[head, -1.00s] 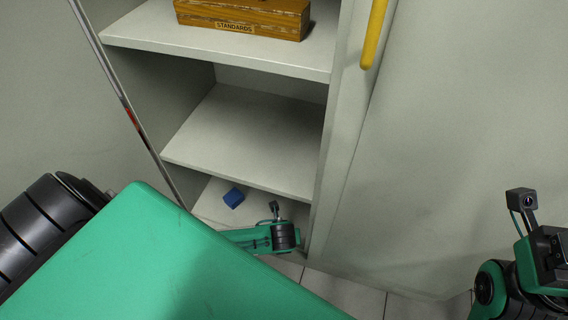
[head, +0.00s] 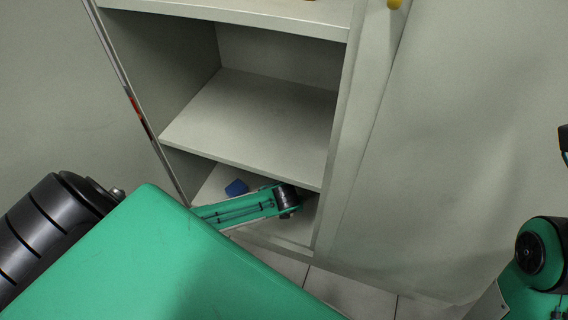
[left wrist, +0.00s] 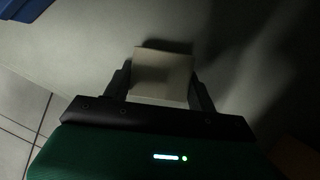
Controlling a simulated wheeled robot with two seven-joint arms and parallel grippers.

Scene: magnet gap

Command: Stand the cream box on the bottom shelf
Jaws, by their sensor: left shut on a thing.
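The cream box (left wrist: 162,75) is between the two fingers of my left gripper (left wrist: 160,88) in the left wrist view. The gripper is shut on it, over a pale surface. I cannot tell whether the box touches that surface. In the head view my left forearm reaches into the bottom shelf (head: 213,186) of the cabinet. The left fingers and the box are hidden there. My right arm shows at the right edge of the head view, but its gripper is out of the picture.
A blue block (head: 236,188) lies on the bottom shelf beside my left arm; a blue thing also shows at the left wrist view's top left corner (left wrist: 14,8). The middle shelf (head: 250,118) above is empty. The cabinet's right side post (head: 345,130) stands close to the arm.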

